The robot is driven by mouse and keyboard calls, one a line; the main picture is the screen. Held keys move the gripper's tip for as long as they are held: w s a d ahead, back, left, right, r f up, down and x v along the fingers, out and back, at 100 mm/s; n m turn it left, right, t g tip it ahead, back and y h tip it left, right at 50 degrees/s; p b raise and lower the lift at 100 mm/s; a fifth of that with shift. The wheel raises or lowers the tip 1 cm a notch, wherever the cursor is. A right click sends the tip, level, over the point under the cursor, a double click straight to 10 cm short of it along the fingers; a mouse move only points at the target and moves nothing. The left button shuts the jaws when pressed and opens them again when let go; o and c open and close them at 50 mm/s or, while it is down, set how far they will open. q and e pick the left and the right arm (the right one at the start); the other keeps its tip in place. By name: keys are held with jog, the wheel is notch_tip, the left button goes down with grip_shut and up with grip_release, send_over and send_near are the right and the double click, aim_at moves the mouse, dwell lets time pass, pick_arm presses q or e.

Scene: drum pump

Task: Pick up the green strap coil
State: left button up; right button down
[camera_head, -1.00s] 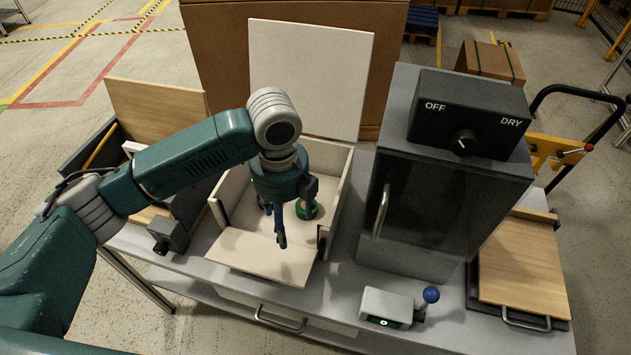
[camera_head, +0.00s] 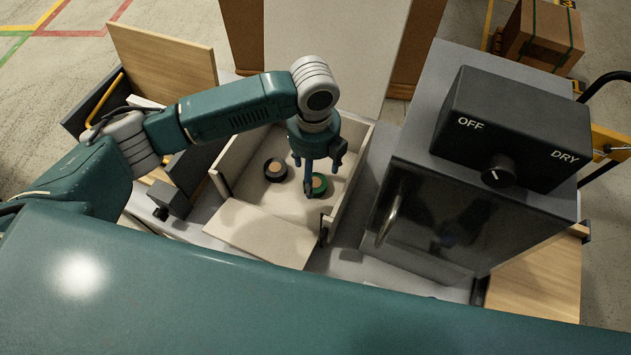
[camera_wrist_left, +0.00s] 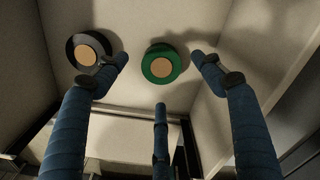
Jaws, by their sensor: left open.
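The green strap coil (camera_head: 318,186) lies flat on the floor of an open cream box (camera_head: 357,185), towards its right side. It is a green ring with a tan centre. It also shows in the left wrist view (camera_wrist_left: 158,68), ahead of and between my spread blue fingers. My left gripper (camera_head: 313,178) points down into the box above the coil, open and empty. One finger overlaps the coil in the head view; I cannot tell whether it touches. In the left wrist view the fingers (camera_wrist_left: 163,85) stand around the coil's near side. My right gripper is not in view.
A black coil (camera_head: 275,170) with a tan centre lies left of the green one; it also shows in the left wrist view (camera_wrist_left: 88,52). The box walls stand close around. A dark cabinet (camera_head: 440,215) with an OFF/DRY knob box (camera_head: 515,130) stands to the right.

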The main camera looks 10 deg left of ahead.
aim_at(315, 182)
pick_arm(q)
jog(key=shift+d+f+p, duration=0.1)
jog(key=shift+f+p, duration=0.4)
jog(key=shift+f, duration=1.65)
jog(key=shift+c, duration=0.5)
jog(key=c, duration=1.2)
jog(key=shift+o, duration=0.2)
